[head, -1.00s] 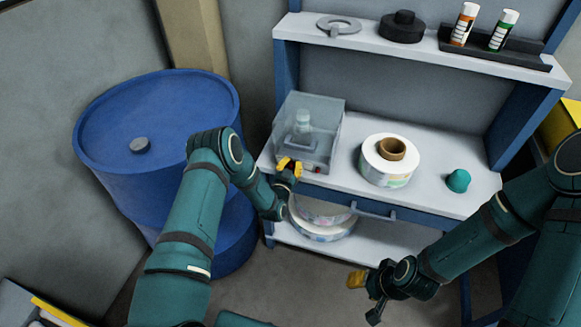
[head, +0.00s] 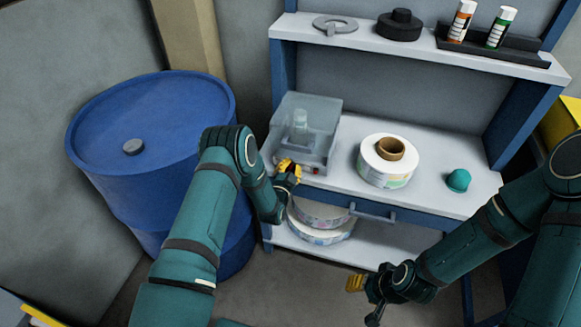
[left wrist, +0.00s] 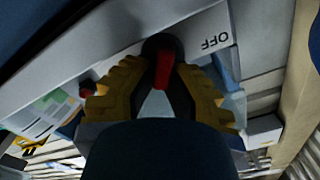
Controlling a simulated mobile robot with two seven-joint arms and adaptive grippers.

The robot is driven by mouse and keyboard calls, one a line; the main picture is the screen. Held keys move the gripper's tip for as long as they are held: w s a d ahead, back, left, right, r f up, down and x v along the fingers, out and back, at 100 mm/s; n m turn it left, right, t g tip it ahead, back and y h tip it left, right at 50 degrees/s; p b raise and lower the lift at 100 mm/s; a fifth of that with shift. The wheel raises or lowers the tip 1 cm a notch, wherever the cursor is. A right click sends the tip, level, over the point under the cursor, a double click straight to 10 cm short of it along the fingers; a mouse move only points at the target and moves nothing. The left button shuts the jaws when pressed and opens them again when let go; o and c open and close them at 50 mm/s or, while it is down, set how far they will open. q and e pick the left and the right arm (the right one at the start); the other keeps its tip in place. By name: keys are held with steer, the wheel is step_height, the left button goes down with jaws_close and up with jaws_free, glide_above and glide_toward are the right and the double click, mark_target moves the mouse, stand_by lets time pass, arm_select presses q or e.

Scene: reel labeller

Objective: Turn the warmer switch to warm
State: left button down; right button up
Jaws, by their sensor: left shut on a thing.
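The warmer (head: 322,143) is a grey box with a clear cover and a bottle inside, at the left end of the bench. Its switch, a red lever (left wrist: 164,70) on a dark round base, shows in the left wrist view with the label "OFF" (left wrist: 215,41) beside it. My left gripper (head: 288,166) is at the warmer's front face, its yellow finger pads shut around the red lever. The fingers hide the switch in the head view. My right gripper (head: 363,300) is open and empty, low in front of the bench.
A label reel (head: 372,174) and a teal knob-like piece (head: 459,180) stand on the bench (head: 430,198). A drawer handle (head: 372,213) juts out below. A blue drum (head: 190,125) stands left of the bench, close to my left arm.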

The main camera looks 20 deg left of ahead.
arm_select(q)
steer(key=shift+r, duration=0.15)
steer(key=c, duration=1)
jaws_free()
steer(key=shift+s, duration=0.1)
steer(key=s, duration=1.1)
steer(key=shift+s+a, duration=0.2)
steer(key=shift+s, duration=0.15)
